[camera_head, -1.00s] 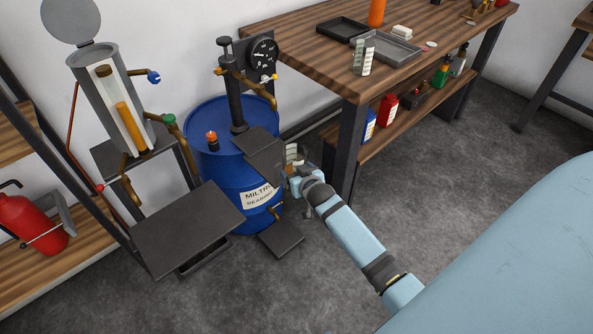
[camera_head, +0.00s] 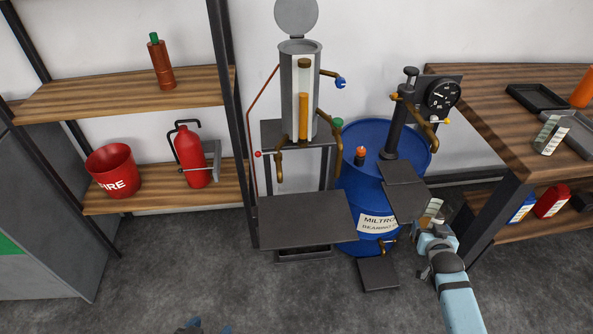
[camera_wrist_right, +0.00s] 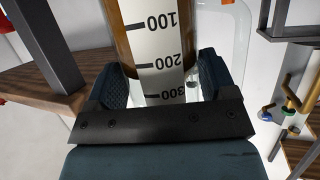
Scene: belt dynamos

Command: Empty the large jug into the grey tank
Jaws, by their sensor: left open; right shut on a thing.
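The grey tank (camera_head: 287,95) is an upright cylinder on a stand, its round lid raised. Its sight gauge shows an amber column. My right gripper (camera_head: 432,222) is shut on a clear jug (camera_head: 433,209) beside the blue drum. In the right wrist view, the jug (camera_wrist_right: 158,45) sits between the dark pads of that gripper (camera_wrist_right: 170,85). It has a white scale marked 100, 200 and 300, with brown liquid visible beside the scale. Another clear scaled vessel (camera_head: 550,136) stands on the workbench. My left gripper (camera_head: 205,327) is open at the bottom edge, mostly cut off.
A blue drum (camera_head: 355,190) with a gauge and brass taps stands right of the tank. Dark plates (camera_head: 305,220) sit in front. The workbench (camera_head: 480,110) is at right. Shelves at left hold a red bucket (camera_head: 112,172) and extinguisher (camera_head: 190,158). Floor in front is open.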

